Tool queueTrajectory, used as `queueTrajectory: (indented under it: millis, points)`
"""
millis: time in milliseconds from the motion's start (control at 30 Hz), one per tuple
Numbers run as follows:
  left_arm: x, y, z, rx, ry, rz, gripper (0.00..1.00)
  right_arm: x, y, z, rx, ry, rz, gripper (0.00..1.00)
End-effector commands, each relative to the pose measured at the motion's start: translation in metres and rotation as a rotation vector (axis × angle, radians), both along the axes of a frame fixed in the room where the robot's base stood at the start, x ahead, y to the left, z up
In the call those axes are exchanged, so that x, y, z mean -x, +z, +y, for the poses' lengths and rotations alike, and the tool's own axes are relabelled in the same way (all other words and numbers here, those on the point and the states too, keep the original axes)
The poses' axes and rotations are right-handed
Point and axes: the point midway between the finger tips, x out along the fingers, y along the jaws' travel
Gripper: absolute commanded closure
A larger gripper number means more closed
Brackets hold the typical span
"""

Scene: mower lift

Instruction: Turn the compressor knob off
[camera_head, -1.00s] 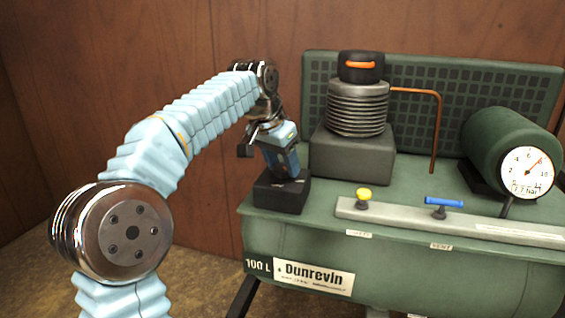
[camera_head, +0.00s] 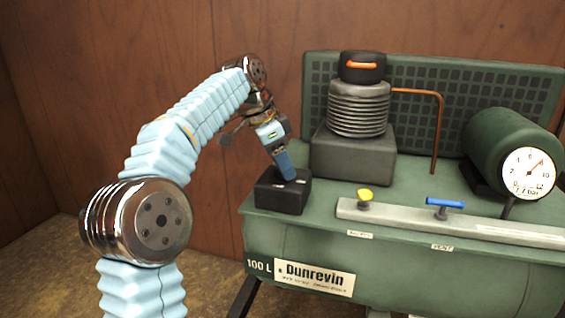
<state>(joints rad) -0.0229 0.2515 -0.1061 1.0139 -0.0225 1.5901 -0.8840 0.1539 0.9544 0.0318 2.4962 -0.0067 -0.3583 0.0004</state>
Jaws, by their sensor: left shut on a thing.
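The green compressor (camera_head: 330,240) stands at the right with a black switch box (camera_head: 283,197) on its left end. My left gripper (camera_head: 288,176) comes down tilted onto the top of this box. Its fingers are shut on the knob there, which they hide. Pale marks show on the box top beside the fingers. My right gripper is not in view.
On the compressor's front rail sit a yellow knob (camera_head: 365,194) and a blue valve handle (camera_head: 444,203). A ribbed cylinder head (camera_head: 358,110) stands close behind the box. A round gauge (camera_head: 529,173) is at the right. A wooden wall is behind.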

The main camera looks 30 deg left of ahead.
Motion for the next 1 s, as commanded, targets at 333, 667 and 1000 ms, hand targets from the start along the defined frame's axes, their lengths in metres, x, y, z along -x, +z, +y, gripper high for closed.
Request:
queueTrajectory:
  millis: [333, 667, 1000]
  points:
    - [0.000, 0.000, 0.000, -0.002, -0.008, -0.001, 0.79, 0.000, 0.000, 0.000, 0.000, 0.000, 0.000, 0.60]
    - [0.000, 0.000, 0.000, -0.001, -0.007, -0.001, 0.24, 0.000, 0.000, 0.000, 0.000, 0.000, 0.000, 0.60]
    - [0.010, 0.013, -0.003, -0.001, -0.006, -0.003, 0.24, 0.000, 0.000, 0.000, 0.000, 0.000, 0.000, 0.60]
